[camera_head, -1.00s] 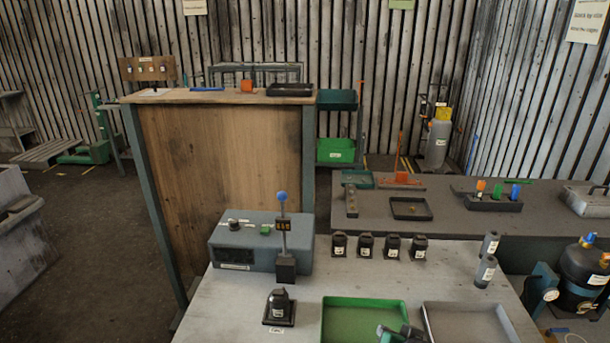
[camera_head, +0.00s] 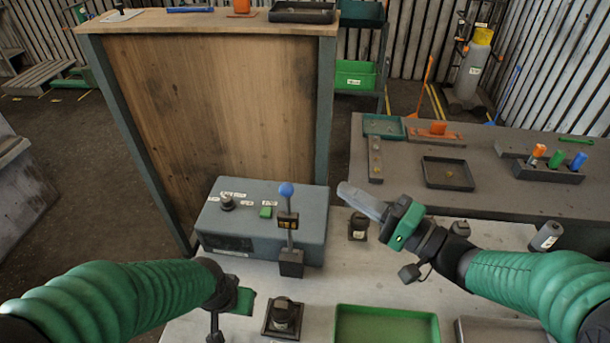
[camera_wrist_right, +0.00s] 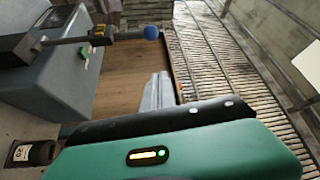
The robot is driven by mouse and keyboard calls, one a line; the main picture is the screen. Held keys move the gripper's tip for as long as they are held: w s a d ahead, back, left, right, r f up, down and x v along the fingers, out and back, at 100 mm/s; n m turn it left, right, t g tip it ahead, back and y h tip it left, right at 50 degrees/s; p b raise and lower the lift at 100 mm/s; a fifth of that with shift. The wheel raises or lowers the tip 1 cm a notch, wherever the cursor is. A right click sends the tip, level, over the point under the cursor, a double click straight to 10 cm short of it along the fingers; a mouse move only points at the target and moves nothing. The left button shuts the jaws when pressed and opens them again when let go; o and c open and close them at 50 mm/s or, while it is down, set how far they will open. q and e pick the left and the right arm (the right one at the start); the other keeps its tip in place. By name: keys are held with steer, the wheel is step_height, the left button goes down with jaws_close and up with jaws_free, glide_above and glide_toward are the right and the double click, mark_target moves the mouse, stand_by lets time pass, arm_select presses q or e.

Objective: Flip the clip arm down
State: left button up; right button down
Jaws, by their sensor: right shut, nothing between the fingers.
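The upright arm (camera_head: 289,225) with a blue ball knob and a dark labelled block stands on a dark base at the front of the grey-blue box (camera_head: 230,228); it looks like the clip arm. In the right wrist view the arm (camera_wrist_right: 120,36) with its blue ball lies sideways at upper left. My right gripper (camera_head: 350,192) is shut and empty, pointing left, to the right of the blue knob and apart from it. Its fingers also show in the right wrist view (camera_wrist_right: 157,90). My left gripper (camera_head: 215,338) is low at left, partly cut off; its jaws are unclear.
A black part (camera_head: 284,312) sits on a square base in front of the box. A green tray (camera_head: 388,312) lies beside it, with a grey tray (camera_head: 490,330) further right. A tall wooden panel (camera_head: 205,110) rises behind the box.

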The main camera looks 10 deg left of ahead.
arm_select(q)
steer(key=shift+s, duration=0.1)
steer(key=shift+d, duration=0.1)
steer(key=shift+a+r+p, duration=0.2)
steer(key=shift+r+p, duration=0.15)
steer(key=shift+p, duration=0.05)
steer(key=shift+w, duration=0.3)
steer(key=shift+s+d, duration=0.1)
steer(key=shift+s, duration=0.05)
arm_select(e)
steer(key=w+a, duration=0.1)
steer(key=a, duration=0.8)
steer(key=shift+w+a, duration=0.25)
arm_select(q)
steer(key=shift+f, duration=0.15)
arm_select(e)
steer(key=shift+w+f, duration=0.1)
steer(key=shift+f, duration=0.05)
